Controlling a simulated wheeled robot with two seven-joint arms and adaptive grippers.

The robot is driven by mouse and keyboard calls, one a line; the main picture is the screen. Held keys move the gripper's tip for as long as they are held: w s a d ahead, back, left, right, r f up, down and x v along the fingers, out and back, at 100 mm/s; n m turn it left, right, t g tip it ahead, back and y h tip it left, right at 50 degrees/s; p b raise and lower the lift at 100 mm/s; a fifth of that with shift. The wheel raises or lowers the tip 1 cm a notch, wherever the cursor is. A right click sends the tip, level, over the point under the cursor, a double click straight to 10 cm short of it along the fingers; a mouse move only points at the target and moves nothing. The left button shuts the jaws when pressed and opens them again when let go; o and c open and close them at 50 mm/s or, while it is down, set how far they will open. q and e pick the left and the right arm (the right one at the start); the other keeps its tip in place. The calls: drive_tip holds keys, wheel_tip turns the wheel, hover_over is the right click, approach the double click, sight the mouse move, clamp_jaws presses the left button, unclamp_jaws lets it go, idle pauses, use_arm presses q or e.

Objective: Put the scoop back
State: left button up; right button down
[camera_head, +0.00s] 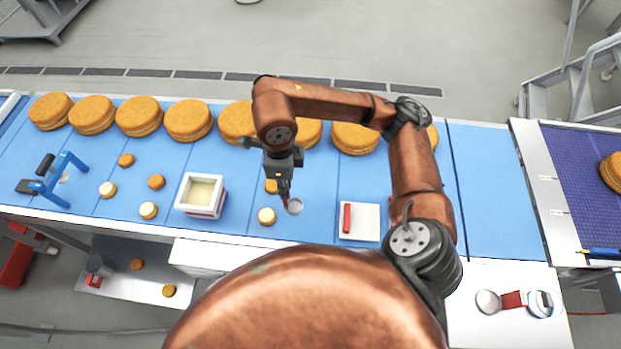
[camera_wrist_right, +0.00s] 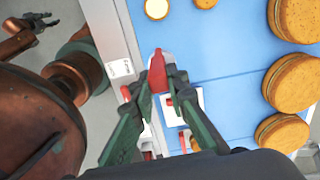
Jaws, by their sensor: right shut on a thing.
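My right gripper (camera_head: 285,196) hangs over the blue belt, left of a white tray (camera_head: 372,232). It is shut on the red handle of the scoop (camera_wrist_right: 157,72), which shows between its fingertips in the right wrist view. A round silvery part (camera_head: 295,206), seemingly the scoop's bowl, shows beside the fingertips in the head view. A red bar (camera_head: 347,217) lies on the white tray's left side. My left gripper (camera_wrist_right: 38,22) seems to show small at the upper left of the right wrist view; its jaws are too small to judge.
A white box with cream-coloured filling (camera_head: 203,190) stands left of the gripper. Small rounds lie around it and several large filled rounds (camera_head: 188,119) line the back of the belt. A blue stand (camera_head: 62,178) is at left. Red and silvery items (camera_head: 513,299) lie on the white surface at lower right.

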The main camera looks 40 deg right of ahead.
drive_tip(key=shift+w+d, duration=0.15)
drive_tip(key=shift+w, duration=0.1)
drive_tip(key=w+d+f+p, duration=0.2)
drive_tip(key=d+f+p, duration=0.2)
drive_tip(key=d+f, duration=0.8)
drive_tip(key=shift+w+d+f, duration=0.35)
drive_tip(key=shift+d, duration=0.35)
drive_tip(key=shift+f, duration=0.2)
drive_tip(key=c, duration=1.9)
unclamp_jaws()
